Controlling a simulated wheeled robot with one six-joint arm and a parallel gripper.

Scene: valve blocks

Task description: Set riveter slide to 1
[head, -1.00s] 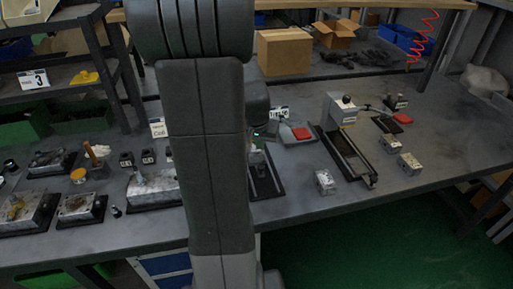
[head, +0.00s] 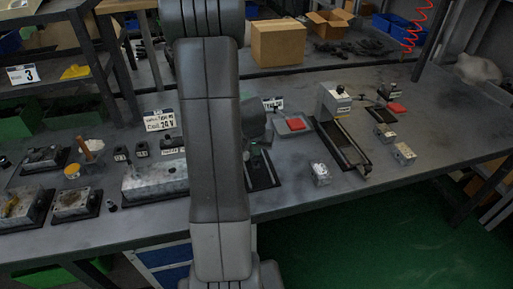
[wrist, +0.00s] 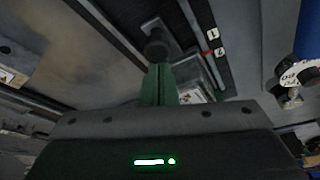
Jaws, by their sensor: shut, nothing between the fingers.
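In the wrist view, my gripper (wrist: 158,75) has its green fingers closed together, with the tips at a dark round knob (wrist: 156,46). Whether they touch it I cannot tell. Beside the knob is a metal block (wrist: 195,78) next to a dark strip with a label 1 (wrist: 212,33), a label 2 (wrist: 219,51) and a red mark (wrist: 207,53) near the 2. A dark-based unit (head: 262,172) shows just right of the arm, partly covered.
A long-railed device (head: 342,145), a red pad (head: 296,125) and small metal blocks (head: 320,174) stand to the right. Several valve blocks, including a large metal one (head: 155,178), stand to the left. A cardboard box (head: 278,43) is behind.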

